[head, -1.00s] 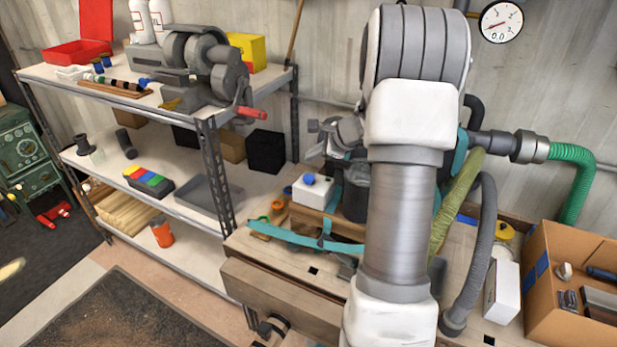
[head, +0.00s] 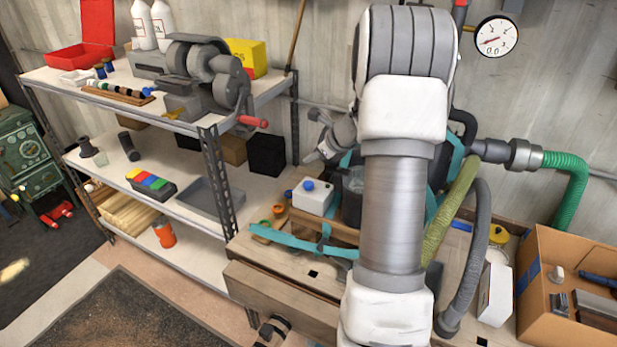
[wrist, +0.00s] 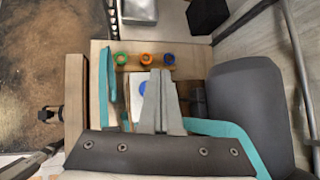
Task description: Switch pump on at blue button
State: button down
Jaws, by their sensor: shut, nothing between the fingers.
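The blue button (head: 308,184) is a round cap on top of a white box (head: 313,201) on the workbench. In the wrist view, the blue button (wrist: 143,87) shows just left of my shut fingers, which hide part of the white box. My gripper (head: 309,158) is shut and empty, tilted down and above the box in the head view. It also shows in the wrist view (wrist: 160,73). A gap seems to separate the fingertips from the button, but I cannot tell its size.
Small orange and green rings (wrist: 145,59) lie beside the box. A teal strap (head: 290,240) crosses the bench. A cardboard box (head: 560,270) and hoses (head: 565,190) are at the right. A metal shelf (head: 205,200) stands at the left. A round gauge (head: 496,36) hangs on the wall.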

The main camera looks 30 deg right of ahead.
jog(key=shift+w+a+r+m+g+h+p, duration=0.15)
jog(key=shift+r+m+p, duration=0.45)
jog(key=shift+m+p, duration=1.1)
jog(key=shift+s+r+m+g+h+p, duration=0.15)
jog(key=shift+r+m+p, duration=0.55)
jog(key=shift+m, duration=1.85)
jog(key=shift+w+a+r+m+g+p, duration=0.15)
jog(key=shift+r+m+p, duration=0.3)
jog(key=shift+m+p, duration=1.3)
jog(key=shift+f+m+b, duration=0.1)
jog(key=shift+m+b, duration=0.3)
jog(key=shift+b, duration=0.1)
jog(key=b, duration=0.7)
send_over(309, 185)
notch_tip(309, 185, down, 8)
jog(key=shift+r, duration=0.2)
jog(key=shift+f+b, duration=0.5)
jog(key=shift+f, duration=0.05)
jog(key=shift+f, duration=0.1)
jog(key=shift+f, duration=0.3)
